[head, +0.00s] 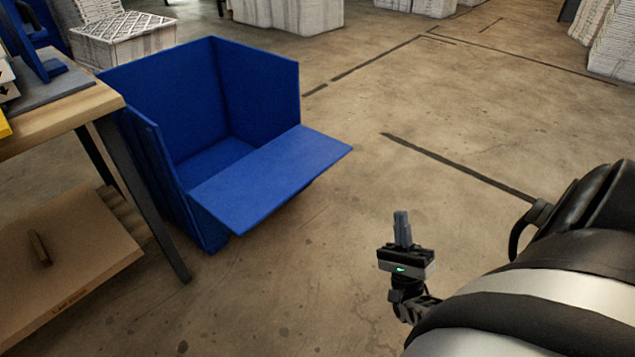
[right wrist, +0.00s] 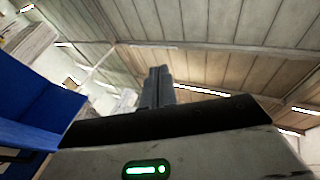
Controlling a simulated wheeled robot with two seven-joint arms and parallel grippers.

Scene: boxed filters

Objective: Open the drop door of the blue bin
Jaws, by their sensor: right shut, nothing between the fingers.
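The blue bin (head: 165,95) stands on the floor at the left centre of the head view, and its inside looks empty. Its drop door (head: 270,178) is folded outward and down, sticking out from the front roughly level or slightly sloped. The bin also shows at the left edge of the right wrist view (right wrist: 40,110). My right gripper (head: 402,228) is to the right of the door and apart from it, with its fingers together and pointing up. The fingers also show shut in the right wrist view (right wrist: 158,88). My left gripper is not in view.
A wooden-topped table (head: 65,112) with dark legs stands close to the bin's left side. A cardboard box (head: 70,260) lies below it. White stacks (head: 125,40) stand at the back. The floor (head: 450,110) right of the bin is clear, with dark line markings.

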